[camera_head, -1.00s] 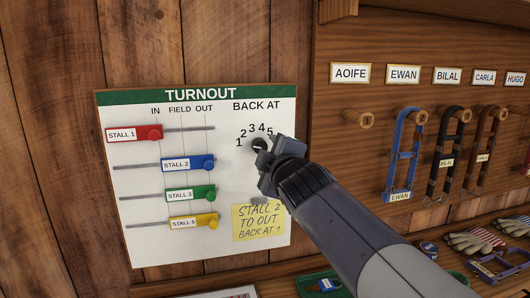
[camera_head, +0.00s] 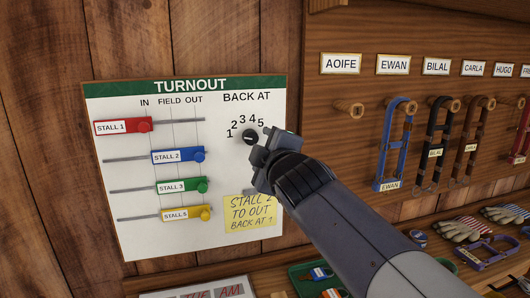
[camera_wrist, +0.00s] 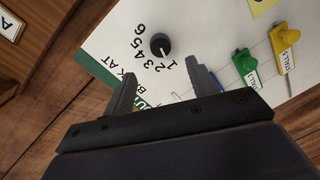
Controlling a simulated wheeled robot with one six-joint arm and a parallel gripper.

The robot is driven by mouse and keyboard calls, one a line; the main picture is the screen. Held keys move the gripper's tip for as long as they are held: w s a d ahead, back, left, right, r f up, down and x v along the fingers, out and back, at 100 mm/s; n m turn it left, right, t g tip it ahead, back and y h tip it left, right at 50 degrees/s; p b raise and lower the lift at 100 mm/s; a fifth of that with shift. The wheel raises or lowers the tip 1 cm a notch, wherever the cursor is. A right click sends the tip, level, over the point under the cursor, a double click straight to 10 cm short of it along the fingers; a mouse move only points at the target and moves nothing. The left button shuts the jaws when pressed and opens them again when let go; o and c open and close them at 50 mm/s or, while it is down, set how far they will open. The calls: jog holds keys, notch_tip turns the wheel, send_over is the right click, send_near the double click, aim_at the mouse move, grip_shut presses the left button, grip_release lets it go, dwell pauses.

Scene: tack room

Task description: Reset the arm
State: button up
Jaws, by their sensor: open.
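My gripper (camera_head: 268,150) is open and empty in front of the white TURNOUT board (camera_head: 120,225), just right of the black BACK AT knob (camera_head: 249,136). In the wrist view the two fingers (camera_wrist: 160,82) stand well apart, and the knob (camera_wrist: 160,44) lies beyond them, clear of both. The knob's pale mark appears to face the 1. On the board, the red Stall 1 slider (camera_head: 144,124) is under IN. The blue Stall 2 (camera_head: 198,154), green Stall 3 (camera_head: 202,185) and yellow Stall 5 (camera_head: 204,213) sliders sit toward the OUT end.
To the right, a wooden panel has pegs, name plates and a blue halter (camera_head: 398,140). Below is a shelf with gloves (camera_head: 457,229) and a green tray (camera_head: 292,270).

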aim_at(253, 138)
jog(key=x, duration=0.9)
jog(key=shift+w, duration=0.25)
jog(key=shift+s, duration=0.15)
jog(key=f+v, duration=0.1)
jog(key=v, duration=0.9)
jog(key=x, duration=1)
jog(key=shift+r, duration=0.4)
jog(key=shift+w+r+m+p, duration=0.15)
jog(key=shift+w+m+p, duration=0.1)
jog(key=shift+m+p, duration=0.2)
jog(key=shift+s+m+p, duration=0.15)
jog(key=shift+m+p, duration=0.5)
jog(key=shift+m, duration=0.2)
jog(key=shift+m+y+p, duration=0.3)
jog(key=shift+m+p, duration=0.15)
jog(key=shift+m, duration=0.35)
